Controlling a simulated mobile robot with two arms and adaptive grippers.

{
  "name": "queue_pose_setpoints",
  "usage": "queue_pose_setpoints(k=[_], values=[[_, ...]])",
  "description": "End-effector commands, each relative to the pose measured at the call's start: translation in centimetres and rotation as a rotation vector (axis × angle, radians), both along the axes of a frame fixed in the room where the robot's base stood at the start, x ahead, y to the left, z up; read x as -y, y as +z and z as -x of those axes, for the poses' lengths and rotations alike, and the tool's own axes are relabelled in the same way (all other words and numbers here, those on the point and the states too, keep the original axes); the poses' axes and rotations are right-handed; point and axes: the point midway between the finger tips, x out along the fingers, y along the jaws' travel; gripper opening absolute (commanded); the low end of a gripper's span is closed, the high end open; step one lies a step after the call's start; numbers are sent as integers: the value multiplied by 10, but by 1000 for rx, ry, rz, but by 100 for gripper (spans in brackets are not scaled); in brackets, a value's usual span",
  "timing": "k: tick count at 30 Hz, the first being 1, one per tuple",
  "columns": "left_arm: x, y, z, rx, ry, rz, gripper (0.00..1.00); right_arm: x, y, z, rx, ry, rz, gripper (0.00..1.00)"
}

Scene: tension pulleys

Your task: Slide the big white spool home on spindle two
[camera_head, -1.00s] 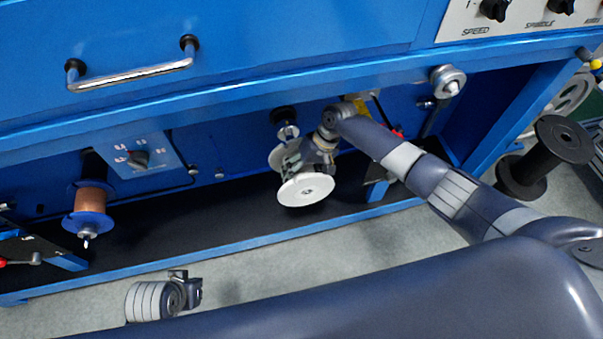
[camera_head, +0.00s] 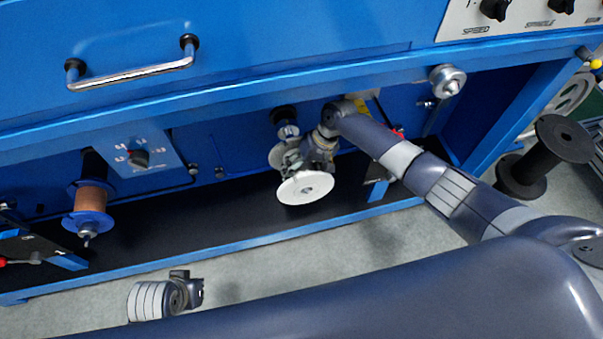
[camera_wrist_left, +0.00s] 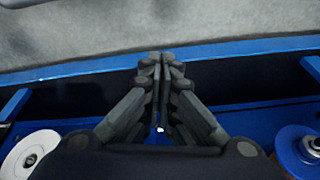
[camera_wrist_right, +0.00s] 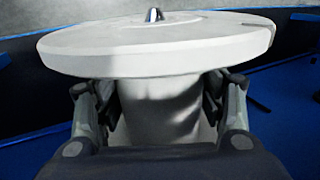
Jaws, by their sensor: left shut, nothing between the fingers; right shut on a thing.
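The big white spool (camera_head: 305,188) is under the blue machine, its front flange facing out and down. My right gripper (camera_head: 297,157) is shut on its core between the two flanges. In the right wrist view the front flange (camera_wrist_right: 155,48) fills the upper middle, with the core (camera_wrist_right: 160,105) between my fingers. A metal spindle tip (camera_wrist_right: 154,14) pokes out of the flange's centre, so the spool is around the spindle. The spindle's black base (camera_head: 283,114) shows behind; the gap behind the rear flange is hard to judge. My left gripper (camera_wrist_left: 162,62) is shut and empty.
A blue-flanged copper spool (camera_head: 90,200) hangs on a spindle at left. A control knob panel (camera_head: 140,155) lies between the two. A blue lower rail (camera_head: 240,238) runs below. A black spool (camera_head: 560,140) stands at far right. Grey floor is clear in front.

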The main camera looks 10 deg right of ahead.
Motion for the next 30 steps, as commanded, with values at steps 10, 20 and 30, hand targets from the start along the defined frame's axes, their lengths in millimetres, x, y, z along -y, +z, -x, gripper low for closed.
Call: queue_pose_setpoints(k=[10, 20, 30], values=[[-2, 11, 4, 2, 4, 0, 0, -1, 1, -6, 2, 0, -1, 29], [-1, 22, 6, 8, 3, 0, 0, -1, 1, -11, 1, 1, -2, 29], [-2, 35, 4, 20, 1, -1, 0, -1, 1, -15, 1, 0, -1, 29]])
